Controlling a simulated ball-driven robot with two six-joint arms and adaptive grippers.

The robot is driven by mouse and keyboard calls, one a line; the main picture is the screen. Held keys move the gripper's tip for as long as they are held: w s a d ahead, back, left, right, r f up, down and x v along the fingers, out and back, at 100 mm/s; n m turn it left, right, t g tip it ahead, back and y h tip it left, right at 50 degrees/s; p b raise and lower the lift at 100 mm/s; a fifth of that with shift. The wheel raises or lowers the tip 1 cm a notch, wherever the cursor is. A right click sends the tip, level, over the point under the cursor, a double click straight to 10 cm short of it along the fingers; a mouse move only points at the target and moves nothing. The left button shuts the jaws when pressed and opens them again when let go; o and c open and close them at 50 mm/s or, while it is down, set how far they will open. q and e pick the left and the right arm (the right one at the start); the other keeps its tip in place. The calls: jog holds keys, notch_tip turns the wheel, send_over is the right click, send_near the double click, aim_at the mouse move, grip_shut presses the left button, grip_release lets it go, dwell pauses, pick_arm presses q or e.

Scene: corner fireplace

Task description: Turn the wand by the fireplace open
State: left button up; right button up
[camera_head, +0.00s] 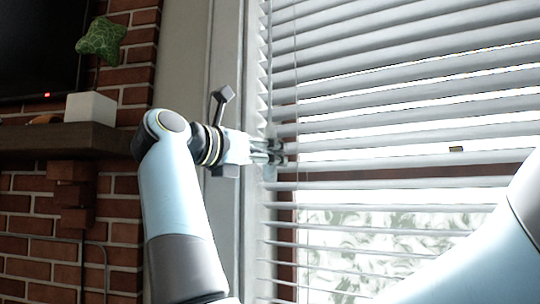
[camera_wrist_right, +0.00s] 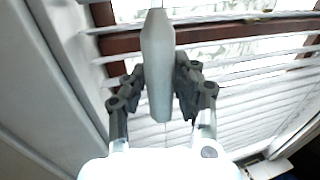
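The wand is a pale grey, faceted handle in the right wrist view (camera_wrist_right: 158,68), hanging upright in front of the blinds. My right gripper (camera_wrist_right: 160,85) has its dark fingers on both sides of the wand, close against it, and looks shut on it. In the head view my right gripper (camera_head: 275,151) is at the left edge of the blinds, and little of the wand can be made out there. The blinds (camera_head: 400,120) have tilted white slats with bright gaps between them. My left gripper is not in view.
A window frame (camera_head: 226,240) with a dark grey handle (camera_head: 221,103) stands just left of the blinds. Further left are a brick fireplace wall (camera_head: 125,215), a dark mantel (camera_head: 60,141), a white box (camera_head: 90,107) and a green star-shaped object (camera_head: 101,40).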

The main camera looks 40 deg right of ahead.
grip_shut()
jog(key=shift+s+d+f+n+t+b, duration=0.1)
jog(key=shift+f+n+t+b, duration=0.15)
jog(key=shift+n+t+b, duration=0.7)
jog(key=shift+n+t, duration=0.25)
jog(key=shift+t, duration=0.6)
jog(key=shift+r+n+t+y+b, duration=0.15)
jog(key=shift+n+t+y, duration=0.3)
jog(key=shift+t, duration=0.3)
jog(key=shift+r+n+t+y+b, duration=0.15)
jog(key=shift+n+t+y, duration=0.1)
jog(key=shift+n+t, duration=0.4)
jog(key=shift+f, duration=0.1)
grip_release()
jog(key=o, duration=0.5)
jog(key=shift+a, duration=0.2)
jog(key=shift+o, duration=0.2)
jog(key=shift+d, duration=0.1)
